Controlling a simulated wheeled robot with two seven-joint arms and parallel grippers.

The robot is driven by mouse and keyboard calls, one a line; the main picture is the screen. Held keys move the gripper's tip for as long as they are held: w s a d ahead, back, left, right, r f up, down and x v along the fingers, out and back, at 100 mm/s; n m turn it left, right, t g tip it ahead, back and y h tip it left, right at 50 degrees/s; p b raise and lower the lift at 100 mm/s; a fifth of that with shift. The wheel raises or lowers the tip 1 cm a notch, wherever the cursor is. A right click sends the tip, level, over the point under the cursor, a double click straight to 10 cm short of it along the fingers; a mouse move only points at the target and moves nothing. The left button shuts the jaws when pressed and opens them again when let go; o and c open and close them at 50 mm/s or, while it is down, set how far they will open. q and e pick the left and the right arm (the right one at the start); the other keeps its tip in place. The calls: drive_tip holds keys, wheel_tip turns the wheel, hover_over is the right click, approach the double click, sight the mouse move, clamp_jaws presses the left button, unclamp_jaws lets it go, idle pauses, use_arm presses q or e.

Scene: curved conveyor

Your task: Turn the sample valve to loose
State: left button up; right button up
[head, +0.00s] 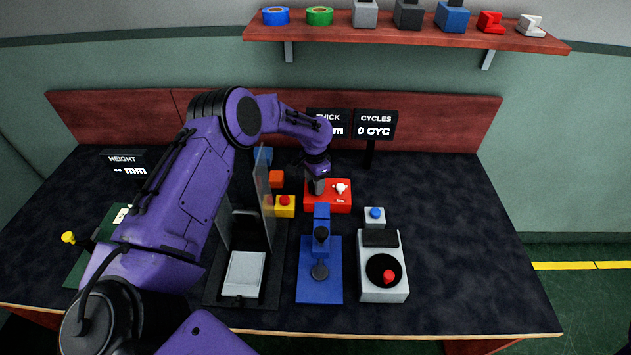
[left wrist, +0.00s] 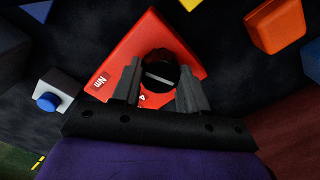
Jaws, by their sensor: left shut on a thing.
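A red box (head: 341,205), tilted in the left wrist view (left wrist: 152,32), carries a round black knob (left wrist: 158,62) with a pale bar or slot across it; I take this as the sample valve. My left gripper (head: 316,186) reaches down over the left part of the box. In the left wrist view its two grey fingers (left wrist: 160,82) stand on either side of the knob, shut on it. In the head view the gripper hides the knob. A white dial or marker (head: 341,187) shows on the right of the box. My right gripper is not in view.
A blue press-like device (head: 320,270) stands in front of the box, and a grey unit with a red knob (head: 383,290) to its right. A yellow button box (head: 285,210) is close on the left. Display signs (head: 375,124) stand behind. The table's right side is clear.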

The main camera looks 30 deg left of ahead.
use_arm(q)
drive_tip(key=n, duration=0.3)
drive_tip(key=shift+w+r+n, duration=0.1)
drive_tip(key=shift+n, duration=0.3)
drive_tip(key=n, duration=0.4)
drive_tip(key=shift+n, duration=0.3)
drive_tip(key=n, duration=0.4)
drive_tip(key=shift+p, duration=0.3)
drive_tip(key=n, duration=0.8)
drive_tip(key=shift+n, duration=0.3)
drive_tip(key=n, duration=0.3)
drive_tip(key=shift+n, duration=0.3)
drive_tip(key=n, duration=0.3)
drive_tip(key=shift+w+n, duration=0.1)
drive_tip(key=shift+n, duration=0.2)
drive_tip(key=shift+r+n, duration=0.1)
drive_tip(key=shift+n, duration=1.7)
